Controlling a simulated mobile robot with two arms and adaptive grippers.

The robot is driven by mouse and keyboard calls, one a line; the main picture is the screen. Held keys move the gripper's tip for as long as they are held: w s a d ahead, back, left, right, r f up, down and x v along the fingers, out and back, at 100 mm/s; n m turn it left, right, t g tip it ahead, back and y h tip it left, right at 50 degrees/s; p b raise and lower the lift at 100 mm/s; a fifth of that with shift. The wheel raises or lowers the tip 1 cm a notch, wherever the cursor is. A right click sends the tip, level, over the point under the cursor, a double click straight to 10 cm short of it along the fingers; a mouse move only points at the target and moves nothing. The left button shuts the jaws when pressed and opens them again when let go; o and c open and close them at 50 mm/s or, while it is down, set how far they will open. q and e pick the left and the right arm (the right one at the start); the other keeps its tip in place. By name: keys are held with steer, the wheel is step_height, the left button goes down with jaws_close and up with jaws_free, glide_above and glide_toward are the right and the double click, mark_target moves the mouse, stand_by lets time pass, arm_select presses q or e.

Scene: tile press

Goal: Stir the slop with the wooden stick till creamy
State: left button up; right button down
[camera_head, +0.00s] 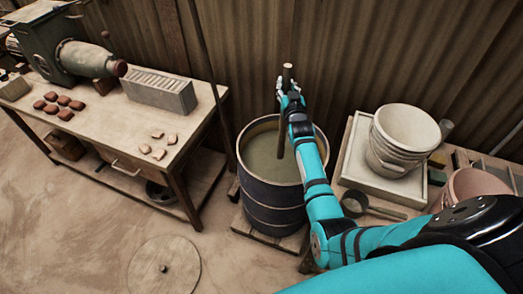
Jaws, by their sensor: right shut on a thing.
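A dark drum (271,193) stands in the middle of the view, filled with greyish slop (262,160) whose surface looks even from here. My right gripper (288,92) is above the far side of the drum's rim, shut on the wooden stick (288,72). The stick is near upright, its top sticking out above the fingers. Its lower part shows beside my arm and reaches down to the slop; my right forearm covers the right part of the drum. My left gripper is not in view.
A wooden table (185,122) at the left bears a green machine (65,45), a ridged block (160,92) and several small tiles. White buckets (402,130) stand in a tray at the right. A round lid (163,268) lies on the floor. A corrugated wall rises close behind the drum.

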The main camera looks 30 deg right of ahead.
mark_target(288, 66)
step_height(288, 66, up, 9)
steer(key=p, duration=0.7)
steer(key=shift+r, duration=0.15)
